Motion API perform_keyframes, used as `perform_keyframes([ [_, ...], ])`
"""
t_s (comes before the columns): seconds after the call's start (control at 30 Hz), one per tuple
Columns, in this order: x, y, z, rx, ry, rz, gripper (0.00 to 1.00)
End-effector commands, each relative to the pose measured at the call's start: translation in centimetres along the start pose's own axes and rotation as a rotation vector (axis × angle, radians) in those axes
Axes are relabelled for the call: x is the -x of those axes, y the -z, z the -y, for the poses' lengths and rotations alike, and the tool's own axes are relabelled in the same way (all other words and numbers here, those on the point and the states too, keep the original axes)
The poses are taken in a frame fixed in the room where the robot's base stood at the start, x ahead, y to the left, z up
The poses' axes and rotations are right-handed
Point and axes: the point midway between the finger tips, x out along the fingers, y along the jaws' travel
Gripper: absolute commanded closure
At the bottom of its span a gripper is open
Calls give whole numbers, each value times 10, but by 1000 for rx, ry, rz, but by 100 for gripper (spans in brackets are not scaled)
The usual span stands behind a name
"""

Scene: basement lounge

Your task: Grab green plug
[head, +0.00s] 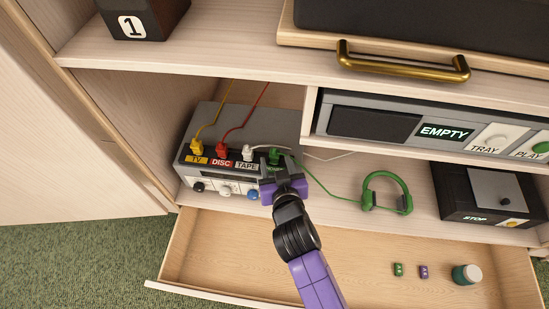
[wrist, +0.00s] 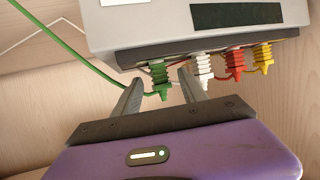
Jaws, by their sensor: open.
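The green plug (wrist: 158,77) stands in the row of sockets on the grey switch box (head: 237,118), with its green cable running off to the left in the wrist view. In the head view the plug (head: 274,156) shows just beyond my gripper, partly covered by it. My gripper (wrist: 160,92) is open, with one finger on each side of the green plug in the wrist view. The fingers look apart from the plug; I cannot tell how deep they reach around it. The white plug (wrist: 202,70) sits close beside the right finger.
Red (head: 221,149) and yellow (head: 196,146) plugs share the box with labels TV, DISC and TAPE. The green cable leads to a green loop (head: 386,192) on the shelf. An open drawer (head: 215,254) lies below, and a grey EMPTY player (head: 399,123) sits to the right.

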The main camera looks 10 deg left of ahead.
Motion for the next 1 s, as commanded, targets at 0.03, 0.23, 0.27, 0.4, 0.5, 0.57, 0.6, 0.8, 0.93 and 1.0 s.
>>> perform_keyframes([
  [0.03,-7,0,0,0,-1,1,50],
  [0.23,-18,-1,-1,0,0,1,50],
  [0.27,-18,-1,-1,-1,0,1,50],
  [0.4,-18,-1,-1,-1,-1,1,50],
  [0.5,-18,-1,-1,-1,-1,0,68],
  [0.57,-18,0,-1,-1,-1,0,80],
  [0.6,-18,0,-1,-1,-1,0,88],
  [0.8,-17,0,-1,-1,-1,0,100],
  [0.93,-17,0,-1,-1,-1,0,100],
  [1.0,-16,3,-1,-1,-1,-1,100],
])
